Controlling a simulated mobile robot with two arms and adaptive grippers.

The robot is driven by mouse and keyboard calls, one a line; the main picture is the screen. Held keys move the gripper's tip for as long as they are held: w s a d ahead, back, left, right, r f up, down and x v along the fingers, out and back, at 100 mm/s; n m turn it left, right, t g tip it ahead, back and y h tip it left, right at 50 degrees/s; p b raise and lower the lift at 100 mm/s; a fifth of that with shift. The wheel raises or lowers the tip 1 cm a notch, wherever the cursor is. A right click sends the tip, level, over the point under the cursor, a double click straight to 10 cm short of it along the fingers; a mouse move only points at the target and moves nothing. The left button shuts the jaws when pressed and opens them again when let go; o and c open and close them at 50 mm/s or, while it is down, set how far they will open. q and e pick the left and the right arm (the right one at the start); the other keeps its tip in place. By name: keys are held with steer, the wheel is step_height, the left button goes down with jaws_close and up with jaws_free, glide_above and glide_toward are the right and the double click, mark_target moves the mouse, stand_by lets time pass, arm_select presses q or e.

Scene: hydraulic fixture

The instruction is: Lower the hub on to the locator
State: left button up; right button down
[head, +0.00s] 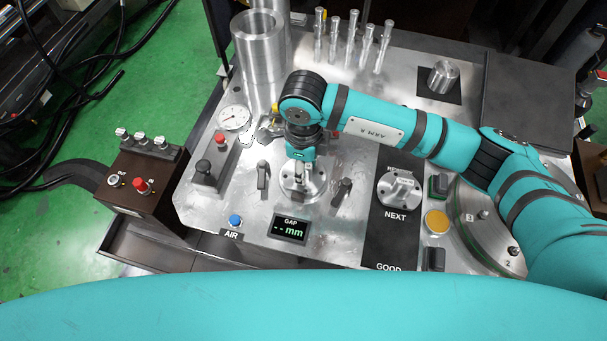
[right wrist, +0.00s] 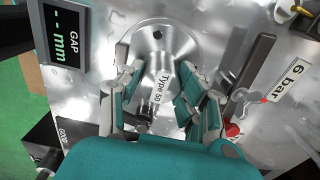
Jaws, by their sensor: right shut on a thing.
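My right gripper (head: 300,165) points down over the round metal locator plate (head: 296,194) in the middle of the machine top. The round plate (right wrist: 188,42) shows behind the hub. The gripper and wrist hide much of the hub in the head view. I cannot tell whether the hub touches the locator. My left gripper is out of view.
Levers (head: 263,176) and (head: 341,193) stand close on either side of the locator. A GAP display (head: 290,229) reads "-- mm". Another hub-like part (head: 398,189) sits at NEXT. A tall cylinder (head: 259,60), gauge (head: 234,118) and several upright pins (head: 352,38) stand behind.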

steer(key=shift+f, duration=0.1)
stand_by(0.3)
steer(key=c, duration=0.8)
jaws_free()
steer(key=shift+o, duration=0.2)
